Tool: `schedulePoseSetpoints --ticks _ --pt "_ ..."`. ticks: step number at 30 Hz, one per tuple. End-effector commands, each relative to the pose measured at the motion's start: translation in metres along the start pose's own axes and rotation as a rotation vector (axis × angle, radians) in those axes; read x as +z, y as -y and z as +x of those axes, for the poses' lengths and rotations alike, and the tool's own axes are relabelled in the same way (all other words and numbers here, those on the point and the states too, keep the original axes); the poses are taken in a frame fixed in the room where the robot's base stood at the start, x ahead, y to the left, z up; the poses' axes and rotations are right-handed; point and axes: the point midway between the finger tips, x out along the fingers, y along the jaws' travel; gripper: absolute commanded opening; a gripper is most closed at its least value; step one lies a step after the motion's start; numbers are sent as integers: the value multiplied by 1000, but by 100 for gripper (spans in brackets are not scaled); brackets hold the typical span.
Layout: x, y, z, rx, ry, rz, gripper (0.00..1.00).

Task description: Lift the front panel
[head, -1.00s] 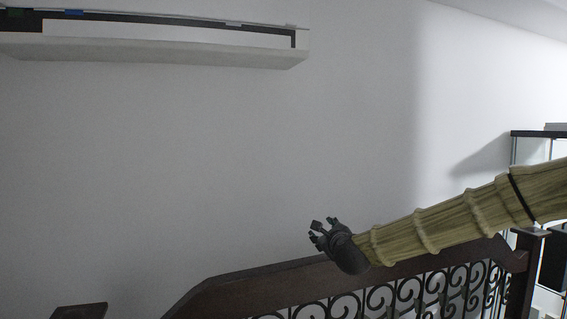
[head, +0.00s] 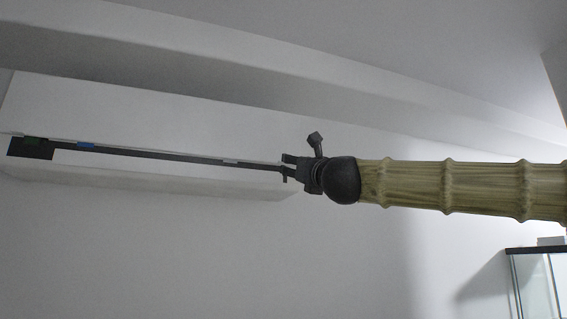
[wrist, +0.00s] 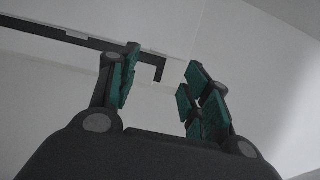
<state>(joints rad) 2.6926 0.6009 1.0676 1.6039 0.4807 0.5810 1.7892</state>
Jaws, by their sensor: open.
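A long white wall unit (head: 150,110) hangs high on the wall in the head view. A dark band with small green and blue marks runs along its front above a pale lower strip (head: 150,164). I cannot tell which part is the front panel's edge. My gripper (head: 298,157) is at the right end of the unit, open and empty. In the wrist view my gripper (wrist: 162,68) has its teal-padded fingers spread, with the dark band's right end (wrist: 155,66) showing between them. Whether a finger touches the unit cannot be told.
A white ceiling ledge (head: 250,75) runs above the unit. The wall (head: 200,255) below is bare. A dark-topped glass cabinet (head: 535,280) stands at the lower right.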

Motion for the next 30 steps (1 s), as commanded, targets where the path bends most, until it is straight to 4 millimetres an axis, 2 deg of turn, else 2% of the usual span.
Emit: schedulePoseSetpoints --ticks 9,15,21,30 --pt "3 -1 54 -1 -2 -3 48" --pt "1 -1 79 0 -2 -3 48" --pt "-1 0 91 0 -2 -2 48" --pt "-1 0 92 0 -1 -2 48"
